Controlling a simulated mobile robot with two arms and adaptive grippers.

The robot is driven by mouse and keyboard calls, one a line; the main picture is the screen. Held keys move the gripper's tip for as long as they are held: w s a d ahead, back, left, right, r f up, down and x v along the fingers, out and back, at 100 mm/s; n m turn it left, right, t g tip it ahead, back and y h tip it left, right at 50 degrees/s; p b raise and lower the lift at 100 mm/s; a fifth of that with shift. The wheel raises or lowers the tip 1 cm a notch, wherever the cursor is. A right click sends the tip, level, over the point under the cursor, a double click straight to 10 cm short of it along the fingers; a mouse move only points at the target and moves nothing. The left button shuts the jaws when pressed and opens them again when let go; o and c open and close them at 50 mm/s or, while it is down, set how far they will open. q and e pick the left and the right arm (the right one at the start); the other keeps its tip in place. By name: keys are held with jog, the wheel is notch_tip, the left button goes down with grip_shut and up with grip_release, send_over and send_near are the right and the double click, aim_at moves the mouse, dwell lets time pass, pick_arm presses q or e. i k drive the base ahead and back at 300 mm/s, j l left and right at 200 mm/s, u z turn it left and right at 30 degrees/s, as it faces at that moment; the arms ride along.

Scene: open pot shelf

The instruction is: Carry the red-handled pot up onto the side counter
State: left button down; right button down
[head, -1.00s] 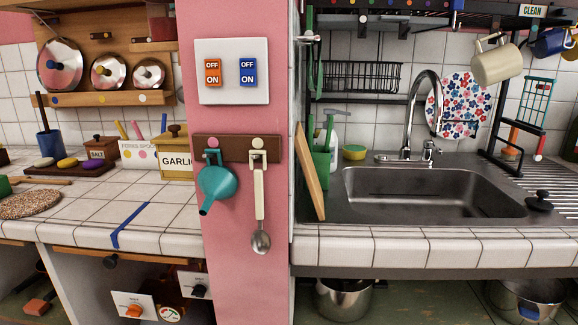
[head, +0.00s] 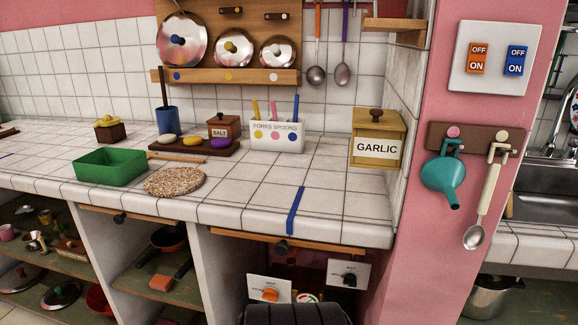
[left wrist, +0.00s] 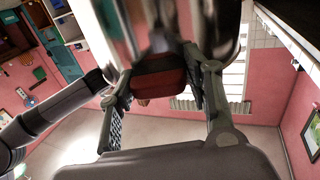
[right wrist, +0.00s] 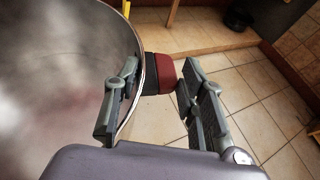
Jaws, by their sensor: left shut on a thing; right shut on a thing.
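The pot (right wrist: 55,85) is a large shiny metal pot filling the left of the right wrist view. Its red handle (right wrist: 163,76) there sits between the fingers of my right gripper (right wrist: 158,108), with the rim beside it. In the left wrist view a red handle (left wrist: 166,78) lies between the fingers of my left gripper (left wrist: 164,98), shut on it. Blurred metal of the pot (left wrist: 215,25) shows above. The head view shows neither gripper nor the pot. It shows a white tiled counter (head: 250,215); I cannot tell whether this is the side counter.
On the tiled counter stand a green tray (head: 110,167), a round cork mat (head: 174,181), a spoon holder (head: 276,136) and a garlic box (head: 377,140). A blue tape strip (head: 296,210) marks its front right, which is clear. A pink pillar (head: 440,240) borders it.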

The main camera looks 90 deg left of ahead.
aim_at(276, 182)
jog(key=k+j+u, duration=0.1)
jog(key=k+u, duration=0.3)
jog(key=k, duration=0.7)
jog(key=k+u, duration=0.2)
jog(key=u, duration=1.65)
